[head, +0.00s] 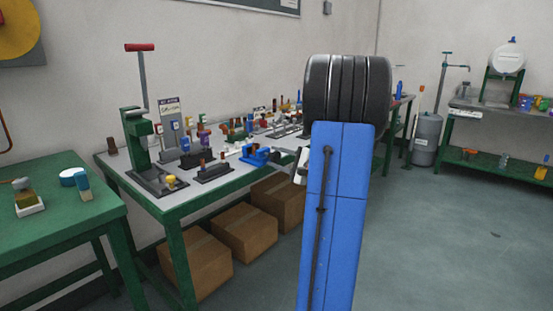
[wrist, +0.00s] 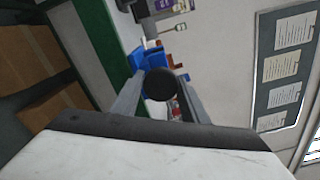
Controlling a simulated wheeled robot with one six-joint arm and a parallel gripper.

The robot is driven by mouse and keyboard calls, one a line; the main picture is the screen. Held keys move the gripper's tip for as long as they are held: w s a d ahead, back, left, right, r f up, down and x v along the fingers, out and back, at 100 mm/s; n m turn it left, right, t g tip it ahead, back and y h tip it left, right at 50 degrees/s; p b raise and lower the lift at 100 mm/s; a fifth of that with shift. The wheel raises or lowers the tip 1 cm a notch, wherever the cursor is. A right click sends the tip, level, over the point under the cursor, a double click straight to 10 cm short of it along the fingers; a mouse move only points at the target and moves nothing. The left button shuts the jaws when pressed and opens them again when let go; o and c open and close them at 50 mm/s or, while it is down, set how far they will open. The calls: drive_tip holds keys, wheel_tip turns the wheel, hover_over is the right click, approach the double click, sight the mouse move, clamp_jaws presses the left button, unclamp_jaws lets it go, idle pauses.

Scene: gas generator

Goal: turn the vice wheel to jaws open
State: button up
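The blue vice (head: 257,154) sits at the front edge of the grey-topped workbench. It also shows in the wrist view (wrist: 148,57), beyond the fingers. A dark round piece (wrist: 160,84), which looks like the vice wheel seen end-on, lies between my two fingers in the wrist view. My gripper (wrist: 160,90) has its fingers apart, one on each side of this piece; I cannot make out contact. In the head view, my blue arm hides most of the gripper, and only a pale part (head: 301,166) shows just right of the vice. The jaws are too small to judge.
A green press (head: 138,150) stands at the bench's left, with several small tools along the bench. Cardboard boxes (head: 245,231) lie beneath. A green table (head: 60,214) is at the left. The floor (head: 440,235) at the right is clear.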

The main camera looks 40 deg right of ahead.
drive_tip(key=shift+o, duration=1.3)
drive_tip(key=shift+s, duration=0.1)
drive_tip(key=s+d, duration=0.1)
drive_tip(key=s, duration=1.6)
drive_tip(key=shift+d, duration=0.15)
